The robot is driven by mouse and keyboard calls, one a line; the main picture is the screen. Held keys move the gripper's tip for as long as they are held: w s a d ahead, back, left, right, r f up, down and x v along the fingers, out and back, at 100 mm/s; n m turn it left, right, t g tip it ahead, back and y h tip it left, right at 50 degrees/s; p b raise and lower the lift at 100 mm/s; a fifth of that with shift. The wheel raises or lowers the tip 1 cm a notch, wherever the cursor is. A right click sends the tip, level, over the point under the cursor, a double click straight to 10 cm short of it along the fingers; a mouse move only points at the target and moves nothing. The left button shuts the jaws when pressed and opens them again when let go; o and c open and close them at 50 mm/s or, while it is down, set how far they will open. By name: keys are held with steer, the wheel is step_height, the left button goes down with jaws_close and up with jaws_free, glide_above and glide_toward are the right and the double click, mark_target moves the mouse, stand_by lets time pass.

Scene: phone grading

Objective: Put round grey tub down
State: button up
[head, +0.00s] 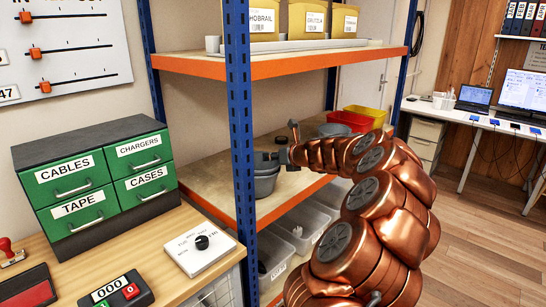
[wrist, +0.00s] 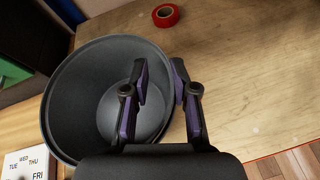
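The round grey tub (head: 265,184) is on the middle shelf (head: 307,193), partly behind the blue post in the head view. In the wrist view the grey tub (wrist: 85,85) opens toward the camera and looks empty. My gripper (wrist: 159,65) is over the tub's right side, with one finger inside the rim and the other outside it. A gap shows between the fingertips, wider than the thin rim. In the head view my gripper (head: 289,147) is above and beside the tub; its fingers are small there. The underside of the tub is hidden.
A roll of red tape (wrist: 166,15) lies on the shelf beyond the tub. Red (head: 344,121) and yellow (head: 368,113) bins stand further back. The blue post (head: 239,120) is close on the left. Bare shelf board lies right of the tub in the wrist view.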

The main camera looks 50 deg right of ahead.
steer(key=shift+a+f, duration=0.15)
steer(key=shift+f, duration=0.3)
steer(key=shift+r, duration=0.5)
steer(key=b+v, duration=0.1)
steer(key=v, duration=1.1)
steer(key=shift+r, duration=0.25)
